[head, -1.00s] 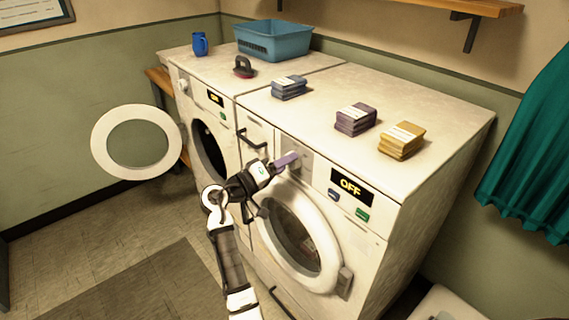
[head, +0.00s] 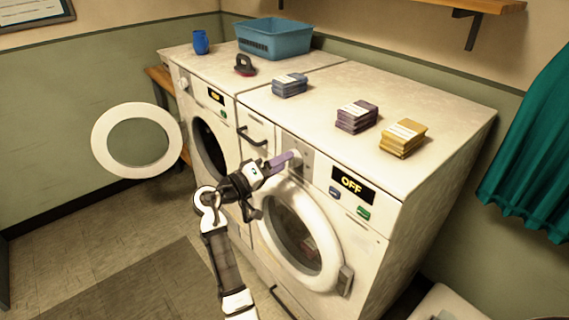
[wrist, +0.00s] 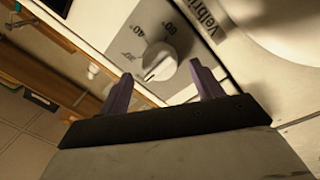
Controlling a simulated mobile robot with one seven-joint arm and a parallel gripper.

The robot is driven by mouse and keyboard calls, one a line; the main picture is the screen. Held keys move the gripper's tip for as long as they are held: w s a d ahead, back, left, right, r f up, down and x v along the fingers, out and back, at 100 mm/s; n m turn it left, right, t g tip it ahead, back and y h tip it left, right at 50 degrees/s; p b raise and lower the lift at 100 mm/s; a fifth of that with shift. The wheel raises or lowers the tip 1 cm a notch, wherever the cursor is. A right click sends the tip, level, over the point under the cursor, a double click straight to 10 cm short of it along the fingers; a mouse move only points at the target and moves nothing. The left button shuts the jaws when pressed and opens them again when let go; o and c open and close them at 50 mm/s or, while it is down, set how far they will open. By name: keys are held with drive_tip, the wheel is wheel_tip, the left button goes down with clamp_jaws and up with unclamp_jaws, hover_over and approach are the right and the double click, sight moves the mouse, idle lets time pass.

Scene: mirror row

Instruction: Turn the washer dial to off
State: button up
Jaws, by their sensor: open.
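The right machine's white dial (wrist: 160,62) sits between and just beyond my fingertips in the wrist view, with temperature marks 40 and 60 beside it. Its ridge points toward the lower left there. In the head view this dial (head: 297,158) is partly hidden by my gripper (head: 284,161). My gripper's purple fingers (wrist: 160,80) are open and empty, with a gap showing between them and the dial. The right machine's display (head: 350,185) reads OFF. Its round door (head: 320,270) is shut.
The left machine (head: 240,178) has its round door (head: 105,140) swung open, a lit display (head: 216,96) and its own dial (head: 183,83).

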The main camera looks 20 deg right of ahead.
drive_tip(key=b+v, duration=0.3)
drive_tip(key=v, duration=0.9)
